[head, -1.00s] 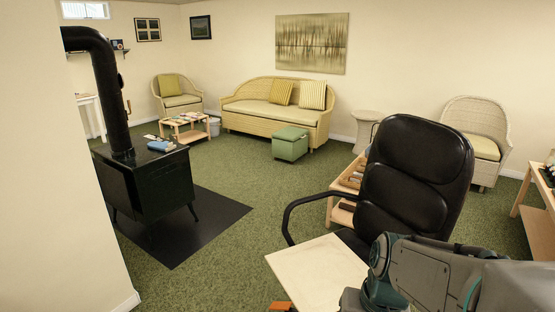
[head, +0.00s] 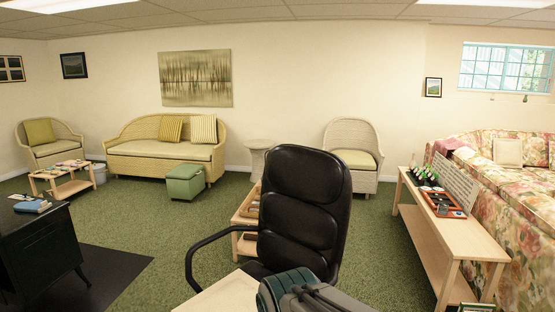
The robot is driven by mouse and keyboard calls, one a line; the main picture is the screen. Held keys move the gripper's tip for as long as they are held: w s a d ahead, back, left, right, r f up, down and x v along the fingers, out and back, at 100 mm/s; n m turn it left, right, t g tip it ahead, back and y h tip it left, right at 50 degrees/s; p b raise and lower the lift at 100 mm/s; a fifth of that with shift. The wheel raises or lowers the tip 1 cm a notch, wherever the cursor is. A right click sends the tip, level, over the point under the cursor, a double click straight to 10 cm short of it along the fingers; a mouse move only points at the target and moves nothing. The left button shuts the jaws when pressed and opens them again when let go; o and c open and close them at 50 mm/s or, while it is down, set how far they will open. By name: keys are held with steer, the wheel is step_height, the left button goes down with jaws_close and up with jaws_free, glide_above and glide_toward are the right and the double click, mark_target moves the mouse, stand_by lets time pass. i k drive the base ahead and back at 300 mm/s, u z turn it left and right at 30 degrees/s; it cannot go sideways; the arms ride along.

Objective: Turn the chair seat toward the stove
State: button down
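The black office chair (head: 300,205) stands close in front of me, its padded backrest upright and its left armrest (head: 205,255) showing. Its seat is mostly hidden behind my arm and a pale wooden board (head: 225,295). The black stove (head: 35,245) is at the left edge, cut off by the frame, on a dark floor pad (head: 105,275). A teal and grey part of my arm shows at the bottom, in front of the chair. My gripper's fingers are not visible, and I cannot tell whether the arm touches the chair.
A long wooden table (head: 455,235) with bottles and a tray stands at the right, before a floral sofa (head: 520,185). A low wooden shelf (head: 243,245) is behind the chair. Green carpet (head: 175,235) lies open between stove and chair. A green ottoman (head: 185,185) stands farther back.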

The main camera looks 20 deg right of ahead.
mark_target(306, 193)
steer(key=u, duration=0.75)
steer(key=i, duration=0.95)
steer(key=u, duration=0.65)
steer(key=i, duration=1.2)
steer(key=z, duration=1.2)
steer(key=i, duration=0.8)
steer(key=z, duration=0.85)
